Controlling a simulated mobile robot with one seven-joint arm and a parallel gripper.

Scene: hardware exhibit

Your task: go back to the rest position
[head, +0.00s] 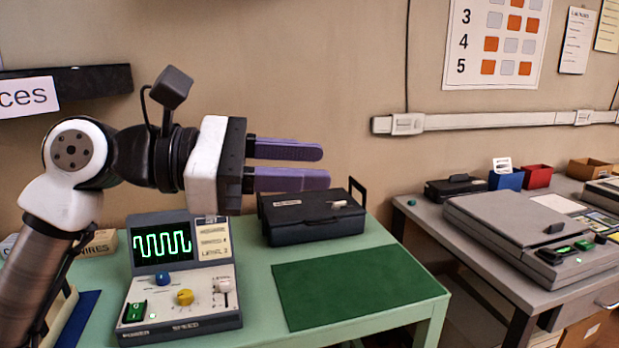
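My gripper (300,165) is in the head view, raised above the green table and pointing to the right. Its two purple fingers are apart with a gap between them. Nothing shows between them, so it is open and empty. My arm comes up from the lower left and bends to the right at a white joint. The gripper is over the area of a black case (315,218), and the lower finger partly overlaps the case's top edge in the picture. I cannot tell how far apart in depth they are.
A signal console (185,285) with a green wave screen and knobs stands below my arm. A dark green mat (355,285) lies clear at the table's front right. A grey table (430,222) with a large flat device (520,230) stands right, across a gap. The wall is behind.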

